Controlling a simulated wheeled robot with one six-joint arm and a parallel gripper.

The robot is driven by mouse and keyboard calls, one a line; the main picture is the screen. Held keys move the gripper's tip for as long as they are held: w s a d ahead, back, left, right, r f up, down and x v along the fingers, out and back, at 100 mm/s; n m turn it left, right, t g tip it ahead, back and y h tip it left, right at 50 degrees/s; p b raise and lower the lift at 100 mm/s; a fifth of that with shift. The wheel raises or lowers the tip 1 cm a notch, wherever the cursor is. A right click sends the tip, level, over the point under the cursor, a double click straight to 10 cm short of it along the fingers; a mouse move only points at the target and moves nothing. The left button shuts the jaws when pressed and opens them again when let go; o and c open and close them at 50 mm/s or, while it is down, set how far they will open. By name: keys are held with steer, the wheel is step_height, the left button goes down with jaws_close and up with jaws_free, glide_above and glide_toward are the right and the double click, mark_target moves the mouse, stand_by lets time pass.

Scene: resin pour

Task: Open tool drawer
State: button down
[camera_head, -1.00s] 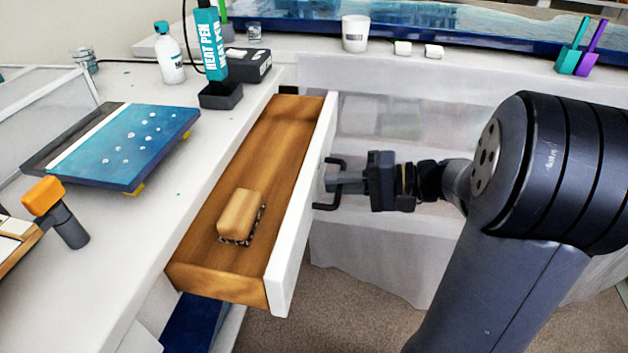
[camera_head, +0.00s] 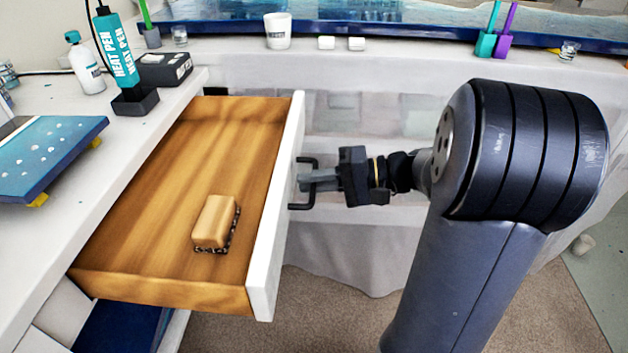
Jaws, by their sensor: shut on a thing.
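The tool drawer (camera_head: 172,288) is a wooden box with a white front panel (camera_head: 278,215), pulled well out from under the white worktop. A dark bar handle (camera_head: 303,192) is on the outer face of the front panel. My gripper (camera_head: 308,179) is shut on this handle, coming from the right. The fingertips are small in the picture and partly merge with the handle. In the drawer lies a tan wooden block with dark bristles, like a brush (camera_head: 215,222), near the front panel.
The white worktop (camera_head: 60,235) on the left holds a blue panel (camera_head: 45,150), a heat pen in its stand (camera_head: 135,103), a dark box (camera_head: 164,68) and a white bottle (camera_head: 86,68). A cloth-draped table (camera_head: 400,75) stands behind. Carpeted floor (camera_head: 330,320) is free below the drawer front.

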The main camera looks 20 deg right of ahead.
steer(key=c, duration=1.6)
jaws_free()
steer(key=shift+c, duration=0.2)
steer(key=p+v, duration=0.2)
steer(key=v, duration=0.8)
steer(key=shift+d, duration=0.35)
steer(key=shift+s, duration=0.1)
